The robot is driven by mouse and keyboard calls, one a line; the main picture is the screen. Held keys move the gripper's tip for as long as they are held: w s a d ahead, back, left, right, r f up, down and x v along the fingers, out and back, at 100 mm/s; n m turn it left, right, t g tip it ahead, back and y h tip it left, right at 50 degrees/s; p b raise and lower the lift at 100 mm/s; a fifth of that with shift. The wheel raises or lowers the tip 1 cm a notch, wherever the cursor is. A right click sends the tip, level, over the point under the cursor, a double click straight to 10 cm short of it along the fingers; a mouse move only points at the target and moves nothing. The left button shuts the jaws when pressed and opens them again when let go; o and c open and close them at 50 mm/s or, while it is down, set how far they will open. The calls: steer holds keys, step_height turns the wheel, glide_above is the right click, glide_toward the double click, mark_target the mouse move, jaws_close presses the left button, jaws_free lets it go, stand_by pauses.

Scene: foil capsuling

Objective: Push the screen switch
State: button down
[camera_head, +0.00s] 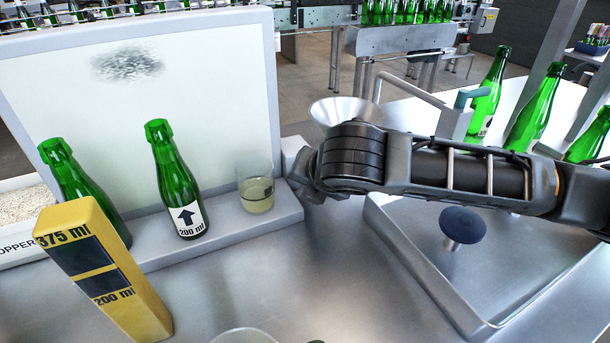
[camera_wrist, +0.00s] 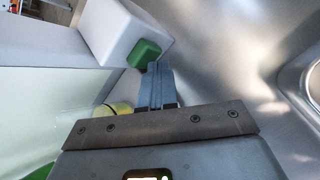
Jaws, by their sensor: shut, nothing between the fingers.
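The white screen (camera_head: 150,90) with a grey speckled patch stands at the left in the head view. A green switch button (camera_wrist: 144,53) sticks out of the white block (camera_wrist: 118,32) at the screen's end in the wrist view. My gripper (camera_wrist: 156,70) is shut and empty, its fingertips right beside the green button. I cannot tell whether they touch it. In the head view my gripper (camera_head: 308,178) is at the right end of the screen's ledge, mostly behind my arm. The button is hidden there.
Green bottles (camera_head: 176,180) and a glass beaker (camera_head: 256,186) stand on the ledge (camera_head: 225,228), left of my gripper. A yellow volume gauge (camera_head: 100,270) stands in front. A metal tray (camera_head: 375,215) with a dark blue knob (camera_head: 463,224) lies right. A funnel (camera_head: 345,108) is behind my arm.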

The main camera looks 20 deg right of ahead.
steer(key=shift+w, duration=0.4)
steer(key=shift+r, duration=0.1)
steer(key=shift+s+d, duration=0.1)
steer(key=shift+s, duration=3.3)
